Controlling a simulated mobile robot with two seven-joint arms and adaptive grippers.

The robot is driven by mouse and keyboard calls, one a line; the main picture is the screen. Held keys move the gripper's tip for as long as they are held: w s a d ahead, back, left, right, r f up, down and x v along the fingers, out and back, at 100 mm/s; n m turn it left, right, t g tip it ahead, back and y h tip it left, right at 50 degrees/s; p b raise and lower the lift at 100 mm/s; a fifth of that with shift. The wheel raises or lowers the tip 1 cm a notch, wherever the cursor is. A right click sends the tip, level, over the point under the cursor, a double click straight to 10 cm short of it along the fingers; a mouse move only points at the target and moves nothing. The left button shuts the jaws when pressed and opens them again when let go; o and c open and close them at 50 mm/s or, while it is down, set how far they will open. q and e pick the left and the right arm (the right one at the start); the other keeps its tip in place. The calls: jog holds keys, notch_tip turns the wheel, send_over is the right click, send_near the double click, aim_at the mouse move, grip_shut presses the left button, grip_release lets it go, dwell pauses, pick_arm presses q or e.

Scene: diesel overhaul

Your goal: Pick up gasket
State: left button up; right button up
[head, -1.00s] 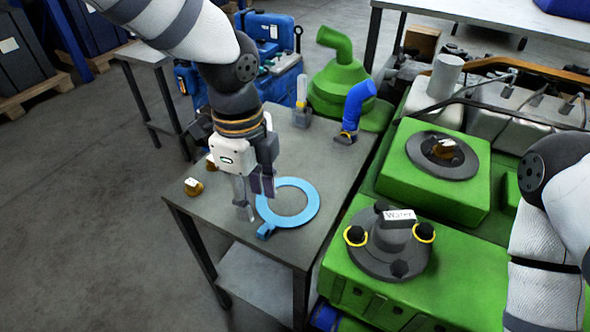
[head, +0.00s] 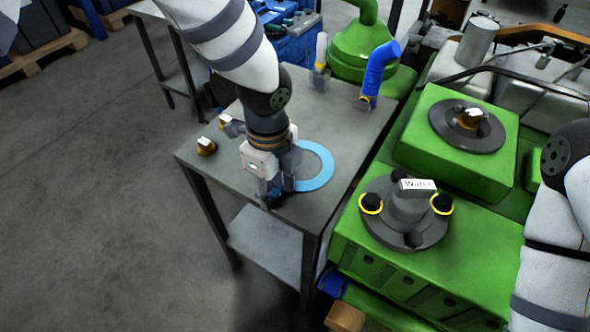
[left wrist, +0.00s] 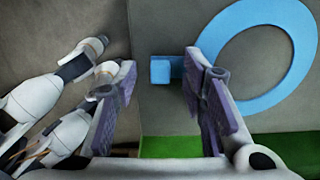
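The gasket is a flat light blue ring (head: 326,165) with a small square tab, lying on the grey table (head: 352,118). My left gripper (head: 272,196) points down at the near left side of the ring, over the tab, and hides part of it in the head view. In the left wrist view the left gripper (left wrist: 160,72) has its two fingers apart, with the tab between them in the picture and no finger seen closed on it. The ring (left wrist: 306,50) lies to the right there. My right gripper is out of view; only its arm shows at the right edge.
A green engine block with a grey cover labelled Water (head: 408,205) stands right of the table. A blue pipe (head: 378,72) and a green funnel-shaped part (head: 362,52) stand at the table's far end. A small brass-coloured part (head: 206,146) sits at the left edge.

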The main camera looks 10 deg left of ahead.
pick_arm(q)
grip_shut()
jog(key=shift+r, duration=0.15)
